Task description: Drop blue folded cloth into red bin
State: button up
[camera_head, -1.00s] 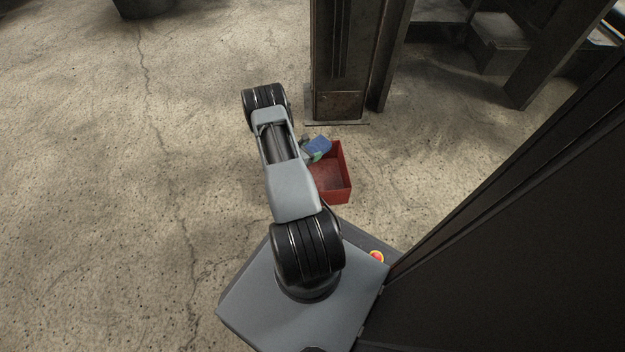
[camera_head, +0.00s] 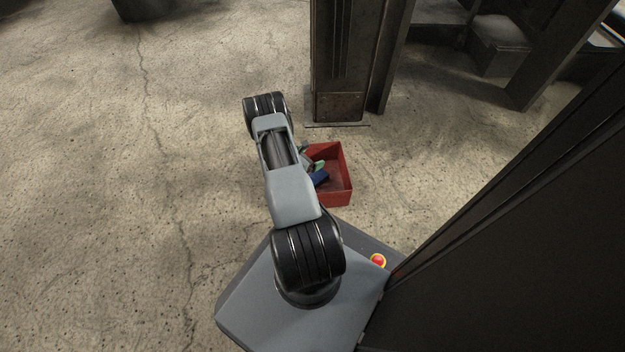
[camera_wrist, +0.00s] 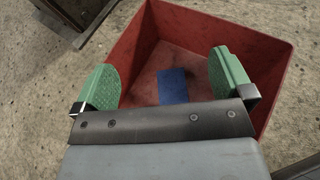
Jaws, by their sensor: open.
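The red bin (camera_head: 340,185) stands on the floor just beyond my base in the head view. It fills much of the wrist view (camera_wrist: 262,48). The blue folded cloth (camera_head: 321,178) shows inside the bin's outline in the head view. In the wrist view the cloth (camera_wrist: 172,85) lies below and between my fingers, against the bin's red inside, apart from both fingers. My gripper (camera_wrist: 166,80) is open and empty above the bin, its green finger pads spread wide. In the head view, my arm hides part of the bin's left side.
A dark metal post (camera_head: 345,60) stands just behind the bin. A large dark panel (camera_head: 510,220) rises at the right. Dark steps or supports (camera_head: 490,45) stand at the back right. The concrete floor (camera_head: 90,180) at the left is clear.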

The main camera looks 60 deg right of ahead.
jog(key=p+v, duration=0.5)
jog(key=v, duration=0.8)
jog(key=shift+a+r, duration=0.2)
jog(key=shift+a, duration=0.2)
